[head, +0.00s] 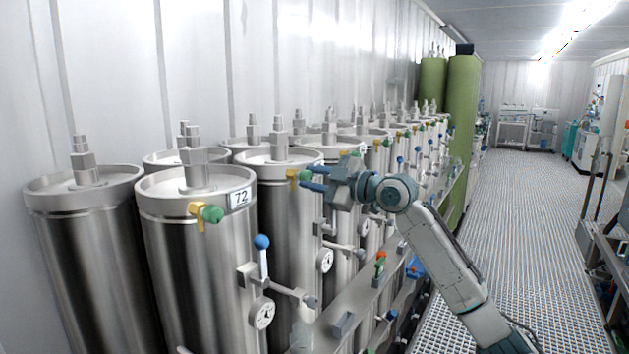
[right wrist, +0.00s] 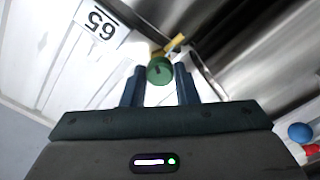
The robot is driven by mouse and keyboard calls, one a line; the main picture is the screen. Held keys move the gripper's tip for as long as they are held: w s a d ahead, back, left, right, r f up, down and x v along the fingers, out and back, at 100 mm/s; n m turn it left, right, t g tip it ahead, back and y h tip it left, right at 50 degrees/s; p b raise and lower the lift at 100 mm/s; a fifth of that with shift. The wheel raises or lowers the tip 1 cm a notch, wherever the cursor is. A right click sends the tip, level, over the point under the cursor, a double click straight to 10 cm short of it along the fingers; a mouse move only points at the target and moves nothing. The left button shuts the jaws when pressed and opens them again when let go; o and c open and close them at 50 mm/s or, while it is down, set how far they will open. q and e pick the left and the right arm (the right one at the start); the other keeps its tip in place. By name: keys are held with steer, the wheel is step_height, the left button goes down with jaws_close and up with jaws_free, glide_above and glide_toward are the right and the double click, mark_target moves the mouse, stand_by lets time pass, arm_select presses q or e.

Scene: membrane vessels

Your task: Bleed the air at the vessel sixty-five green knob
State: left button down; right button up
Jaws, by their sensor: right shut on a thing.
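The green knob (right wrist: 160,70) of vessel sixty-five shows in the right wrist view, on a yellow fitting (right wrist: 175,43) beside the number plate 65 (right wrist: 97,22). My right gripper (right wrist: 160,88) has its two blue fingers on either side of the knob and is shut on it. In the head view, my right gripper (head: 308,178) reaches from the right to the upper front of the steel vessel (head: 285,222) behind vessel 72. The yellow fitting (head: 292,174) shows just left of the fingertips there. The fingers mostly hide the knob in that view. My left gripper is in neither view.
Vessel 72 (head: 193,270) stands nearer, with its own green knob (head: 212,214) and a blue-tipped lever (head: 262,243). Gauges and valves stick out along the row. Tall green cylinders (head: 462,120) stand farther back. The grated aisle floor (head: 520,230) on the right is clear.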

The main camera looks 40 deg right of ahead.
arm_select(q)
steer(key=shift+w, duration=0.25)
arm_select(e)
steer(key=o, duration=1)
steer(key=shift+s+d+f, duration=0.1)
steer(key=shift+s, duration=0.1)
steer(key=b+v, duration=0.2)
steer(key=v, duration=0.1)
steer(key=shift+s+d+f, duration=0.1)
steer(key=shift+s+d, duration=0.05)
steer(key=shift+s, duration=0.05)
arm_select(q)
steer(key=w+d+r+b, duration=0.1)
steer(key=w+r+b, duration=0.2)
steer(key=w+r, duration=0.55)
arm_select(e)
steer(key=b, duration=0.4)
glide_toward(310, 179)
steer(key=s, duration=0.2)
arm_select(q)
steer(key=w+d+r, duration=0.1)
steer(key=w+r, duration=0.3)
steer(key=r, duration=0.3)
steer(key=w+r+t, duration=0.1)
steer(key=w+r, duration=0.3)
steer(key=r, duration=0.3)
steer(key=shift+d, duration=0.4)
arm_select(e)
steer(key=shift+d+r, duration=0.2)
steer(key=shift+d, duration=0.05)
